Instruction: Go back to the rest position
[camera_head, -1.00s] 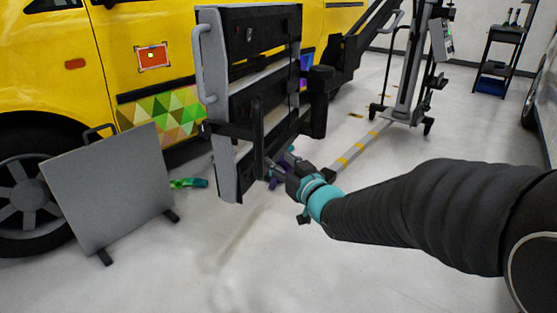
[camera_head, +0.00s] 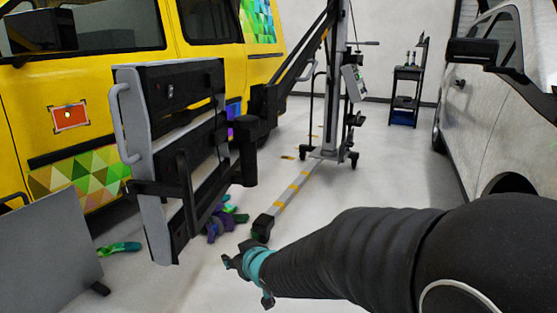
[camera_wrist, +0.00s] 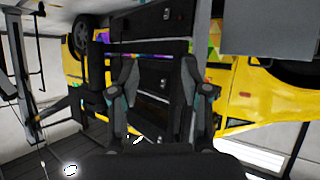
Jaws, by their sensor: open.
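My gripper (camera_head: 232,262) is at the lower middle of the head view, at the end of my black-sleeved arm. It is apart from the grey and black panel device (camera_head: 170,150), which hangs from a lift arm to its upper left. In the wrist view my gripper's two fingers (camera_wrist: 160,85) stand apart with nothing between them. The panel device (camera_wrist: 150,45) shows beyond the fingers, and the picture there is upside down.
A yellow van (camera_head: 110,80) with coloured triangle wrap stands at left. A grey board (camera_head: 45,250) stands lower left. Crumpled coloured pieces (camera_head: 222,218) lie on the floor. The lift stand (camera_head: 333,90), a cart (camera_head: 407,85) and a silver vehicle (camera_head: 490,120) stand beyond.

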